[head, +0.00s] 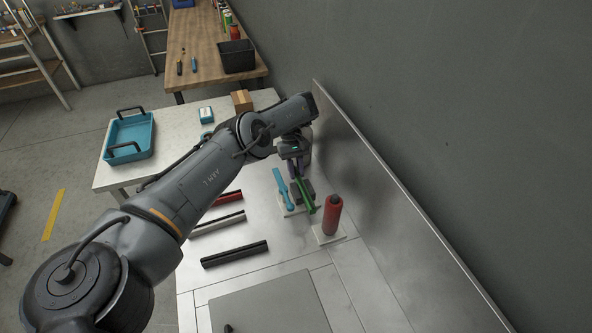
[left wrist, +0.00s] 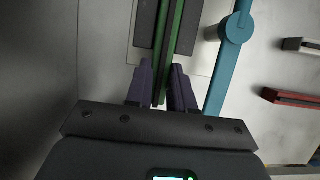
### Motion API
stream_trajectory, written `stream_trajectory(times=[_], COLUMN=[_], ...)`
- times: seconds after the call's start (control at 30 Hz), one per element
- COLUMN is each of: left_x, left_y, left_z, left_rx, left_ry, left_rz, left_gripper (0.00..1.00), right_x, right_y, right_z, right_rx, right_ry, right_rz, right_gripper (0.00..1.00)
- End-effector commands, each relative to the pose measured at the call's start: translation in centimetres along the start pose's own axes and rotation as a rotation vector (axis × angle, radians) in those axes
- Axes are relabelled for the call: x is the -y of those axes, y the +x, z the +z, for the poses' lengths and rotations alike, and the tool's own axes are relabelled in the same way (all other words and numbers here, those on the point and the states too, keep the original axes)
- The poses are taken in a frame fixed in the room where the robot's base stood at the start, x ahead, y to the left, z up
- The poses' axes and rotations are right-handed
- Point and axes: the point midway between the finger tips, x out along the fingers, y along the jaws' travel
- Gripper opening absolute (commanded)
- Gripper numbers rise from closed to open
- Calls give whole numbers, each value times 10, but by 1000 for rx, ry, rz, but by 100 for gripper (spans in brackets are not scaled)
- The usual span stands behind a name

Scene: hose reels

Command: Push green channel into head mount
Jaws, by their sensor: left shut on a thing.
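The green channel (head: 307,196) is a long thin green piece. My left gripper (head: 297,168) is shut on it at the back of the metal table. In the left wrist view the gripper's purple fingers (left wrist: 163,90) close on both sides of the green channel (left wrist: 173,30). A dark grey block, likely the head mount (left wrist: 147,22), shows on both sides of the channel, on a pale plate. I cannot tell how deep the channel sits in it. My right gripper is not in view.
A blue arm-like piece (head: 283,190) stands close to the left of the channel, and a red cylinder (head: 332,215) on a pale base to its right. A metal wall panel (head: 375,160) borders the right.

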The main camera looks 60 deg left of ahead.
Motion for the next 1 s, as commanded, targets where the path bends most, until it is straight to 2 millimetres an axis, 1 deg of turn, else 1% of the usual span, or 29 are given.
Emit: stream_trajectory(times=[0.47,0.5,0.67,0.7,0.87,0.9,1.0], left_x=[0,0,0,0,0,0,0], left_y=[2,2,2,2,2,2,2], left_z=[-1,-1,-1,-1,-1,-1,-1], left_rx=[0,0,0,0,0,0,0], left_ry=[0,0,0,0,0,0,0], left_rz=[0,0,0,0,0,0,0], left_gripper=[0,26,50,52,52,55,71], right_x=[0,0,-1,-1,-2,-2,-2], right_y=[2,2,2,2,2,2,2], right_z=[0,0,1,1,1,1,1], right_rx=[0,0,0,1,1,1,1], right_ry=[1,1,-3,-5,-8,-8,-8], right_rz=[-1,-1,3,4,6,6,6], right_gripper=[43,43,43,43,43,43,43])
